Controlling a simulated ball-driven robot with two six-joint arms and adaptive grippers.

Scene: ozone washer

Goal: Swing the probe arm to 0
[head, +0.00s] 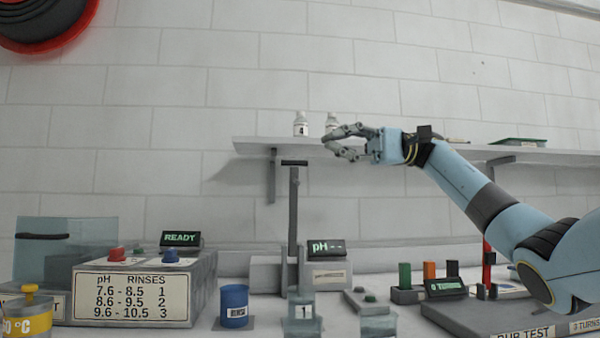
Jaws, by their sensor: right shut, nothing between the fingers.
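The pH stand has a grey upright post (293,215) with a short dark bar (294,163) across its top, which looks like the probe arm. The pH display (327,248) beside it reads "pH--". A clear cup labelled 1 (303,311) stands in front of the post. No 0 mark can be made out. My right gripper (326,144) reaches in from the right, shut and empty. In the picture it is above and right of the post's top, in front of the shelf; I see no contact. My left gripper is not in view.
A wall shelf (258,147) carries small white bottles (300,124). On the bench are a box with a pH rinse chart (130,295), a READY display (181,239), a blue rinse cup (234,304), another clear cup (378,325) and a rub test board (470,318).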

